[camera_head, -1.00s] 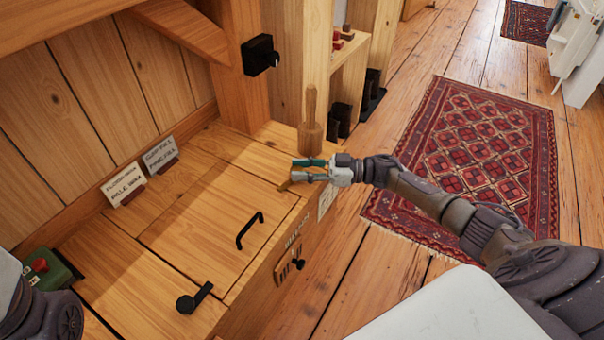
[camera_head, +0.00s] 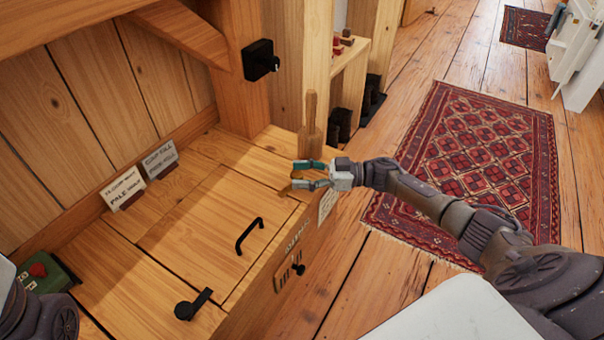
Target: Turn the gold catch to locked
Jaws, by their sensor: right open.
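The gold catch (camera_head: 284,190) is a small gold-brown piece on the wooden bench top, near its front right corner and beside the flap. My right gripper partly hides it, so which way it points is hard to tell. My right gripper (camera_head: 294,174) is open, its teal and grey fingers apart, right beside and over the catch. I cannot tell if a finger touches it. My left gripper is out of view; only part of my left arm shows at the lower left.
A black catch (camera_head: 193,304) and a black handle (camera_head: 249,236) are on the bench top. A wooden mallet-like tool (camera_head: 311,130) stands behind my right gripper. Cards (camera_head: 123,189) lean at the back. A green box with a red button (camera_head: 45,272) is at left. Open floor and a rug (camera_head: 475,160) lie right.

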